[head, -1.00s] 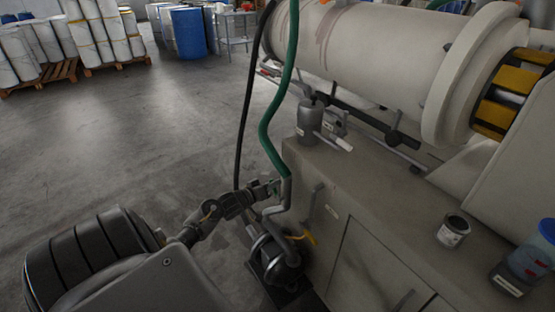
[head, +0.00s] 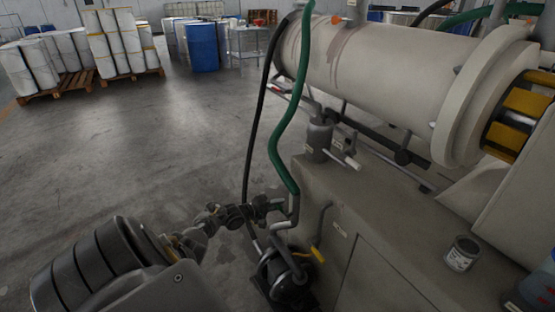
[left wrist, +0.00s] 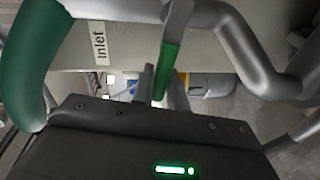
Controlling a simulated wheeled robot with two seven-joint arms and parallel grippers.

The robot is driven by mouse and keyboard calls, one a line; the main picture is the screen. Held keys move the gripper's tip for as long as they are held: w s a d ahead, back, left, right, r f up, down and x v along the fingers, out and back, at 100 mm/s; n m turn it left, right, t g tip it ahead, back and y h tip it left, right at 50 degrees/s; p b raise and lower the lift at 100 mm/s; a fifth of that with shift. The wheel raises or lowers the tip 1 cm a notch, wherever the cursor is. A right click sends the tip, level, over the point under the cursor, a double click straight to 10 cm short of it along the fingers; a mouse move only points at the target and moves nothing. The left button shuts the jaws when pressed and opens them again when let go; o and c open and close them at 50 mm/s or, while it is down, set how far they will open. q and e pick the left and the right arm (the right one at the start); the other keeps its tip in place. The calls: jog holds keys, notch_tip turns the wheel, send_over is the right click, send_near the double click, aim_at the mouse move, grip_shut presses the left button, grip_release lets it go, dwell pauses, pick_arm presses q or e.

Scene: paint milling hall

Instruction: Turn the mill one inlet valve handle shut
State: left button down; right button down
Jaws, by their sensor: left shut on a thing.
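The inlet valve handle is a grey lever with a green grip (left wrist: 168,70), beside the grey pipe (left wrist: 250,62) in the left wrist view. An "Inlet" label (left wrist: 99,42) is on the beige panel behind it. My left gripper (head: 268,207) is shut on the handle, next to the grey pipe (head: 293,207) below the green hose (head: 283,150). The dark gripper body fills the bottom of the wrist view. In the head view the handle is hidden by the gripper, so its exact angle is hard to tell. My right gripper is out of view.
A pump (head: 288,283) and a yellow lever (head: 318,254) are below the gripper. The mill cabinet (head: 385,215) stands right, with a labelled can (head: 462,254) on it. A black hose (head: 257,120) hangs behind. The floor at left (head: 120,150) is clear.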

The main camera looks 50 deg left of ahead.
pick_arm(q)
jog(key=shift+f+n, duration=0.45)
jog(key=shift+n, duration=0.15)
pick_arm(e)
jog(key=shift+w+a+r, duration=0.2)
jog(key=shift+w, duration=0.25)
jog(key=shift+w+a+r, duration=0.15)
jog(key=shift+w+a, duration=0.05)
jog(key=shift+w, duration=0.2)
pick_arm(q)
jog(key=c, duration=1.4)
grip_release()
jog(key=shift+c, duration=0.2)
